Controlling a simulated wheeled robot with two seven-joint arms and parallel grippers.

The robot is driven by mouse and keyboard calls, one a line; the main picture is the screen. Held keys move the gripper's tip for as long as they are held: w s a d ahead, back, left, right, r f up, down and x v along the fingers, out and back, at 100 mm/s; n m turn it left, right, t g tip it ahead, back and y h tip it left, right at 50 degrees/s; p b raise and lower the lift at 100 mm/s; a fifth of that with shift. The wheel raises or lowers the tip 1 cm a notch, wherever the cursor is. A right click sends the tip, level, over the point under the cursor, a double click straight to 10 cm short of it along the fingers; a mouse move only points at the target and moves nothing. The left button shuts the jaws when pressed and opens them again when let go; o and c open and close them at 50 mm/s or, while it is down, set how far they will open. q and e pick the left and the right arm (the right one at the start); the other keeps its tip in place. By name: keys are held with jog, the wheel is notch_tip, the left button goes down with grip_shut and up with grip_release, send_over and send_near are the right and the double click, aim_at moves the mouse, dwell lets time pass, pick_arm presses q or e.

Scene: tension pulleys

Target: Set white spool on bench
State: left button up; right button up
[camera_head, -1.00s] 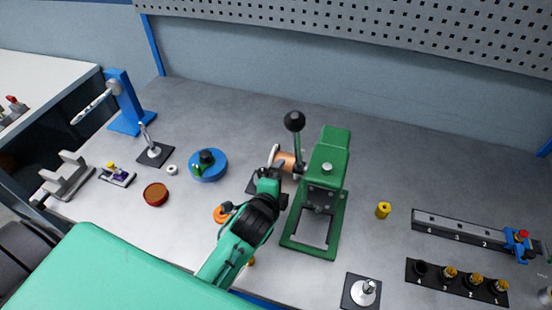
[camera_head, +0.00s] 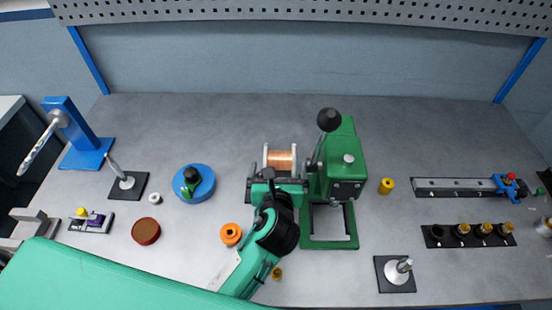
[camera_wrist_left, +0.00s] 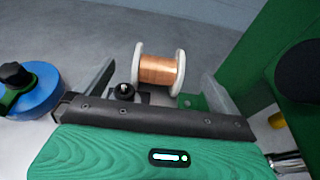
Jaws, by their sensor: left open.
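The white spool (camera_head: 280,160) has two white flanges and copper wire wound between them. It lies on its side, axis left to right, on or just above the grey bench (camera_head: 225,120); its underside is hidden. My left gripper (camera_head: 279,173) is open, on the near side of the spool, with one finger toward each flange. In the left wrist view the spool (camera_wrist_left: 159,70) shows between the two spread fingers, with gaps on both sides. My right gripper is not in view.
A green lever press (camera_head: 343,170) stands close right of the left gripper. A blue round device (camera_head: 195,184) and an orange ring (camera_head: 231,234) are to its left. A small black knob (camera_wrist_left: 123,92) is by the spool. The bench behind is clear.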

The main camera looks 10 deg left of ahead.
aim_at(280, 152)
pick_arm(q)
jog(key=p+x, duration=0.1)
jog(key=x, duration=0.5)
jog(key=shift+w+f, duration=0.1)
jog(key=shift+w, duration=0.15)
jog(key=shift+w+a+f, duration=0.15)
jog(key=shift+w+f, duration=0.05)
jog(key=shift+w, duration=0.3)
jog(key=x, duration=0.2)
jog(key=p+x, duration=0.1)
jog(key=x, duration=0.1)
jog(key=shift+w+f, duration=0.15)
jog(key=shift+f, duration=0.25)
jog(key=shift+w+f, duration=0.1)
jog(key=shift+w, duration=0.1)
jog(key=shift+c, duration=0.4)
jog(key=c, duration=1.1)
jog(key=shift+c, duration=0.7)
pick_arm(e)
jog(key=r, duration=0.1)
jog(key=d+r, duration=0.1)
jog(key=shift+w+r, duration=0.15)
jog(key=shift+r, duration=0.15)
